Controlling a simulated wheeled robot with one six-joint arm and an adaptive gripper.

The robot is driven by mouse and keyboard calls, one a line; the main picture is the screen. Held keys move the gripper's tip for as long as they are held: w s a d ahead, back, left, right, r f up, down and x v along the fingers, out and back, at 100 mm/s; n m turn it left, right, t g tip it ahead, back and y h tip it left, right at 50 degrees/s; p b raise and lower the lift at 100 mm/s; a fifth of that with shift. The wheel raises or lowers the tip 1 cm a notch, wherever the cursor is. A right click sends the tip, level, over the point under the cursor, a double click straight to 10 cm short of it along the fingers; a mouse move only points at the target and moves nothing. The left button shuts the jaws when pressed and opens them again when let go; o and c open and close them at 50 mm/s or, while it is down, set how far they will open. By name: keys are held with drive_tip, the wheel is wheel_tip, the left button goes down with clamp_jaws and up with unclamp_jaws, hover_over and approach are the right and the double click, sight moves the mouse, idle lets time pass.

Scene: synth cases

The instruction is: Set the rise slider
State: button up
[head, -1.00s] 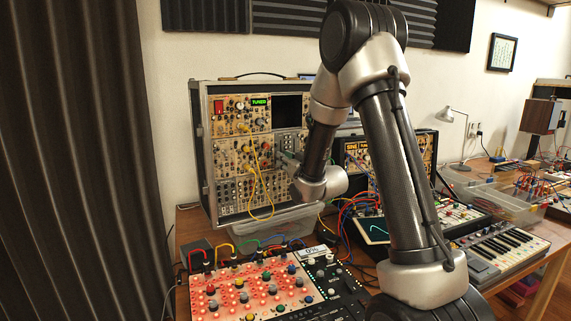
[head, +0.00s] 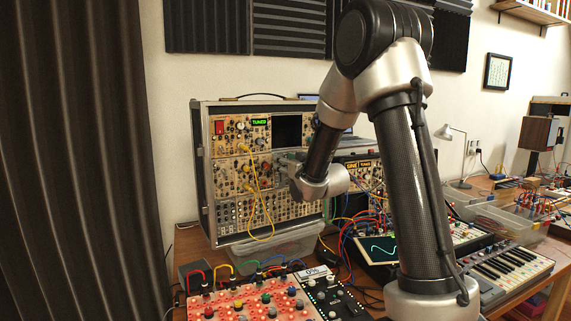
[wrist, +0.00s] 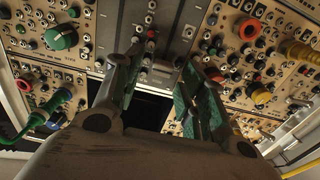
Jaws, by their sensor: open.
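The modular rack case (head: 200,150) stands on the table with rows of tan and grey modules. My gripper (head: 284,165) is at its front, by the right side of the middle row. In the wrist view my gripper (wrist: 152,85) has its two fingers apart with nothing held between them. A grey panel (wrist: 165,40) with small red and white caps lies just beyond the fingertips. I cannot tell which control is the rise slider, or whether a finger touches the panel.
Yellow cables (head: 262,210) hang across the rack. A clear bin (head: 268,246) sits below it. A red-lit panel (head: 245,305) with knobs and a small percent display (head: 314,272) are in front. A green cable plug (wrist: 42,115) and yellow plug (wrist: 297,52) stick out near the gripper.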

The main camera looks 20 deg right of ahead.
drive_tip(key=shift+s, duration=0.1)
drive_tip(key=s+d, duration=0.1)
drive_tip(key=s, duration=0.6)
drive_tip(key=shift+s, duration=0.15)
